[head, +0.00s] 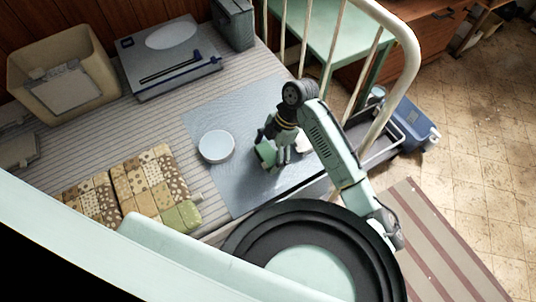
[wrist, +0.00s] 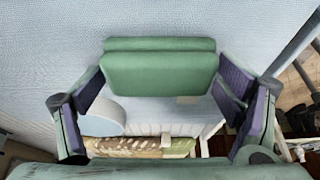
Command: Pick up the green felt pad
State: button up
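The green felt pad (wrist: 160,73) is a thick green block, centred between the two fingers of my gripper (wrist: 162,78) in the wrist view. The purple inner faces of the fingers meet its left and right ends, so the gripper looks shut on it. In the head view the pad (head: 266,153) shows at the lower left of my gripper (head: 274,147), over the blue mat (head: 235,184). I cannot tell how far the pad is above the mat.
A patchwork cloth (head: 142,187) lies further left. A beige bin (head: 103,72) and a grey flat device (head: 170,58) are at the back. A cream metal rail (head: 409,65) rises to the right of the gripper.

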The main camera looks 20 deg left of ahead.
aim_at(265, 156)
jog(key=c, duration=0.7)
jog(key=shift+r, duration=0.45)
notch_tip(265, 156, up, 2)
jog(key=shift+d+r+b, duration=0.1)
jog(key=shift+r+b, duration=0.15)
jog(key=shift+b, duration=0.55)
jog(key=shift+s+d+r+b, duration=0.25)
jog(key=shift+s+d+b, duration=0.55)
jog(key=shift+s+d, duration=1.05)
jog(key=shift+s+d+r+b, duration=0.3)
jog(key=shift+s+d+b, duration=0.8)
jog(key=shift+s, duration=1.25)
jog(key=shift+s+d+r+b, duration=0.25)
jog(key=shift+s+d+b, duration=0.25)
jog(key=shift+s+d, duration=1.5)
jog(key=shift+s+a, duration=0.1)
jog(key=shift+a, duration=0.1)
jog(key=o, duration=0.6)
jog(key=shift+c, duration=0.2)
jog(key=c, duration=0.5)
